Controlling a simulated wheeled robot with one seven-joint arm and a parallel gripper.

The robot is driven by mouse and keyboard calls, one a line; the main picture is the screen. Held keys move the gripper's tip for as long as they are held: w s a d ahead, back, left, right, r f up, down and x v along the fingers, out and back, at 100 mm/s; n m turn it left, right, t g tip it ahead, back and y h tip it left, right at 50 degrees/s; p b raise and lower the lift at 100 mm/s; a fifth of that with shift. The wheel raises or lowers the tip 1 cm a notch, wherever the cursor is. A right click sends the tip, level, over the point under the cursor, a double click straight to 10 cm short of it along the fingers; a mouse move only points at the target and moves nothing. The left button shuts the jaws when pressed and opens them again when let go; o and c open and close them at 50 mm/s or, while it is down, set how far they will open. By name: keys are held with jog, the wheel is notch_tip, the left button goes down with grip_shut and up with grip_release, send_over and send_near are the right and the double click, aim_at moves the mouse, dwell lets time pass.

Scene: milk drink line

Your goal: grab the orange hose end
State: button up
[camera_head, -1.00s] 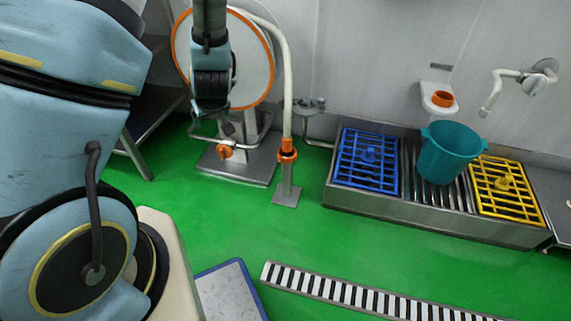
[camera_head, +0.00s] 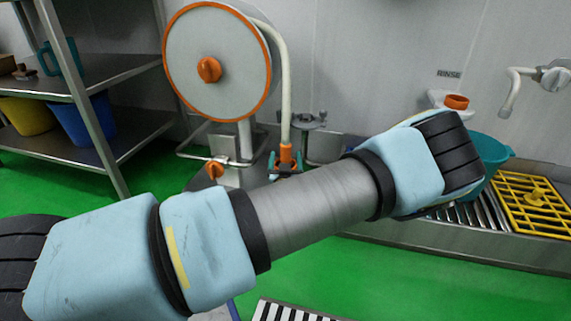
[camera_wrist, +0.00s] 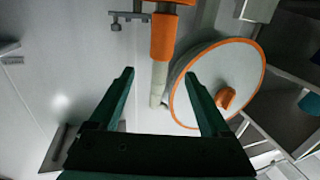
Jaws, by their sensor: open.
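The orange hose end (camera_head: 286,153) hangs upright on the pale hose (camera_head: 285,90) in front of the reel. My gripper (camera_head: 286,164) is open, and its teal fingertips show on the left and right of the hose end in the head view. In the wrist view the orange hose end (camera_wrist: 163,38) stands in line with the gap of my open gripper (camera_wrist: 159,76), just past the fingertips. Neither finger visibly touches it. How deep the hose end sits between the fingers is hard to tell. My arm hides part of the floor and basin.
The round hose reel (camera_head: 218,62) with an orange rim stands just behind the hose. An orange valve handle (camera_head: 214,169) sits low to its left. Steel shelves (camera_head: 105,72) are at left. The basin with a yellow grate (camera_head: 537,200) and teal bucket (camera_head: 489,152) is at right.

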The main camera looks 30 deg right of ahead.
aim_at(286, 149)
jog(key=x, duration=0.3)
jog(key=shift+f+b, duration=0.1)
jog(key=shift+b, duration=0.25)
jog(key=b+x, duration=0.1)
jog(key=x, duration=0.1)
jog(key=f+b+x, duration=0.1)
jog(key=x, duration=0.2)
jog(key=shift+a+b, duration=0.1)
jog(key=shift+b, duration=0.2)
jog(key=shift+w+r, duration=0.15)
jog(key=shift+c, duration=0.3)
grip_shut()
